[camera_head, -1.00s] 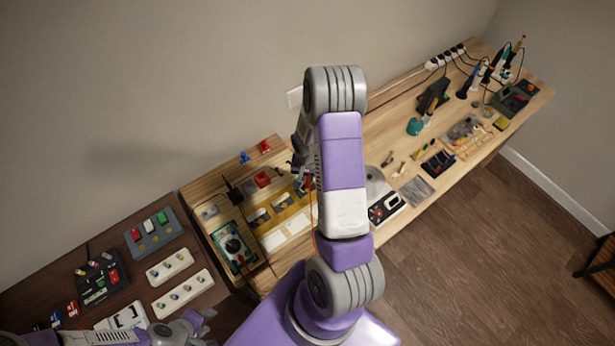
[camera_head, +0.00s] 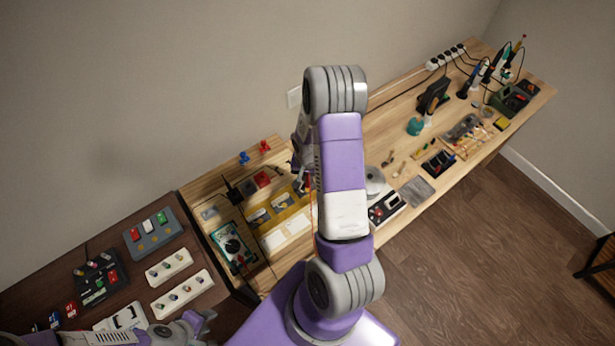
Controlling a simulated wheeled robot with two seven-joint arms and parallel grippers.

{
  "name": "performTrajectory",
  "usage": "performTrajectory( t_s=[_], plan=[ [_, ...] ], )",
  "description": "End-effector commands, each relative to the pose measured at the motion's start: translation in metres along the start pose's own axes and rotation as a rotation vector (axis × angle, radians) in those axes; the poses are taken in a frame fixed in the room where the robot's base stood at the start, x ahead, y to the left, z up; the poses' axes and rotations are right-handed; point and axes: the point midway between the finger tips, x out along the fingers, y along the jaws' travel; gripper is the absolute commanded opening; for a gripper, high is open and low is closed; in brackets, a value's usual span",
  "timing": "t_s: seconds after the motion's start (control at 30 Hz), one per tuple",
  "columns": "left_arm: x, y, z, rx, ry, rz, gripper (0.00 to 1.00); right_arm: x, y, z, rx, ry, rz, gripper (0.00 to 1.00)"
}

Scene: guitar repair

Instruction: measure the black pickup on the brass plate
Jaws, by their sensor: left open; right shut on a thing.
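The brass plate (camera_head: 281,215) lies on the light wood bench left of my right arm. Small dark and grey pieces sit on it; I cannot tell for certain which is the black pickup. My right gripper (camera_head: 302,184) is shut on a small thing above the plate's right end. That thing is mostly hidden and too small to make out. A thin orange wire hangs below it, beside my arm. My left gripper (camera_head: 203,322) is open and empty at the bottom left, beside the dark table.
A black adapter (camera_head: 233,192) and red blocks (camera_head: 262,179) stand behind the plate. The dark table holds a grey tray (camera_head: 152,234) and white strips with small parts (camera_head: 182,292). Tools fill the bench's far right. My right arm hides the middle of the bench.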

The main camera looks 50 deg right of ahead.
Motion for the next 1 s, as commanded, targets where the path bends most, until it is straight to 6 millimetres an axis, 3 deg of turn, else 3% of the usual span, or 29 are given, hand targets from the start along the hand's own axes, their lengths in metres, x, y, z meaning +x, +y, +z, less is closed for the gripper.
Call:
performTrajectory(
  t_s=[1.0],
  plan=[
    [0.0084, -0.0032, -0.0003, 0.000, 0.000, 0.000, 0.43, 0.0096, -0.0002, 0.0002, 0.000, 0.001, 0.000, 0.00]
  ],
)
